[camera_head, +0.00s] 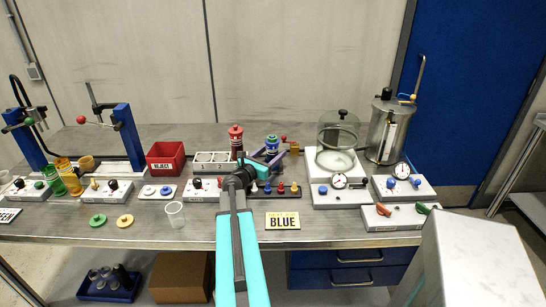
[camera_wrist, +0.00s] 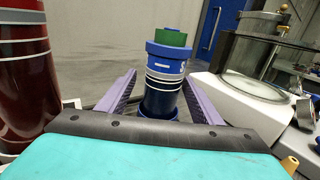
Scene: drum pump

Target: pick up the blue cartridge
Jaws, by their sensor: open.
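The blue cartridge (camera_wrist: 165,68) stands upright in the wrist view, with a green cap (camera_wrist: 172,38) on top and white bands around its body. It also shows in the head view (camera_head: 272,144), just beyond my gripper. My gripper (camera_wrist: 160,78) is open, its two purple fingers on either side of the cartridge's body. I cannot tell whether either finger touches it. In the head view my gripper (camera_head: 268,162) hides the cartridge's lower part. A sign reading BLUE (camera_head: 283,221) lies at the bench's front.
A red cartridge (camera_wrist: 22,70) stands close to my gripper's left; it also shows in the head view (camera_head: 236,140). A glass bell jar (camera_head: 338,140) on a white base and a steel tank (camera_head: 388,130) stand to the right. Several small pegs (camera_head: 281,188) stand in front.

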